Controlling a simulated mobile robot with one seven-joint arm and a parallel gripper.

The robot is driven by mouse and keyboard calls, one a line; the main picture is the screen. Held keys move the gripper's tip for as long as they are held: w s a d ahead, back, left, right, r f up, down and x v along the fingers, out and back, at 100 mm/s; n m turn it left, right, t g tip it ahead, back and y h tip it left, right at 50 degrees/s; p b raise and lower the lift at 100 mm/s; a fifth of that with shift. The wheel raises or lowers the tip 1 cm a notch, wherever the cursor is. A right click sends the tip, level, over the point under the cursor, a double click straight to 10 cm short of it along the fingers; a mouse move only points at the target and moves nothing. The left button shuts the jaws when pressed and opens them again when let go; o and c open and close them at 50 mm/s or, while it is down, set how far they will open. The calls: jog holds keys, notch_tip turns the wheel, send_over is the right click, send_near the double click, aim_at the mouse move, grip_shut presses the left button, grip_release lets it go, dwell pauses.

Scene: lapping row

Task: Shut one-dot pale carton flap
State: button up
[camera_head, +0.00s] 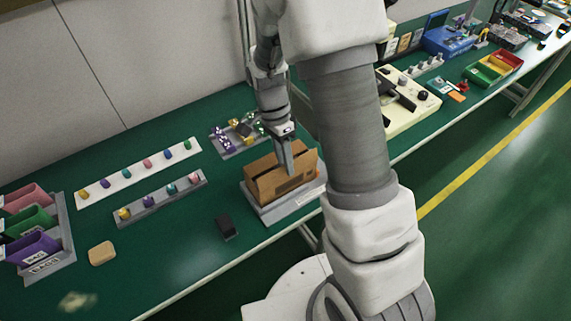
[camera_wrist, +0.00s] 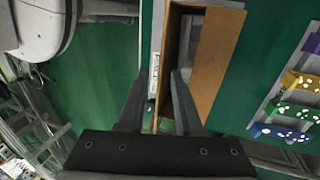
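A brown cardboard carton (camera_head: 262,186) stands on a grey base (camera_head: 292,209) near the table's front edge. In the wrist view, the carton (camera_wrist: 218,62) has a dark opening between a wide tan panel on the right and a narrow tan edge on the left. I cannot tell which panel is a flap, and I see no dot mark. My gripper (camera_head: 288,168) points down at the carton's top in the head view. In the wrist view, my gripper (camera_wrist: 159,78) has its fingers apart, one over the carton's opening and one outside its left edge. Contact is unclear.
A small black block (camera_head: 226,228) and a tan block (camera_head: 101,253) lie left of the carton. Strips with coloured pieces (camera_head: 138,171) and a rack of coloured bins (camera_head: 62,250) stand farther left. A dotted-piece tray (camera_head: 238,138) is behind. A cream device (camera_head: 405,105) stands to the right.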

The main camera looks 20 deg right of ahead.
jog(key=shift+s+f, duration=0.15)
jog(key=shift+f, duration=0.35)
grip_shut()
dwell(1.2)
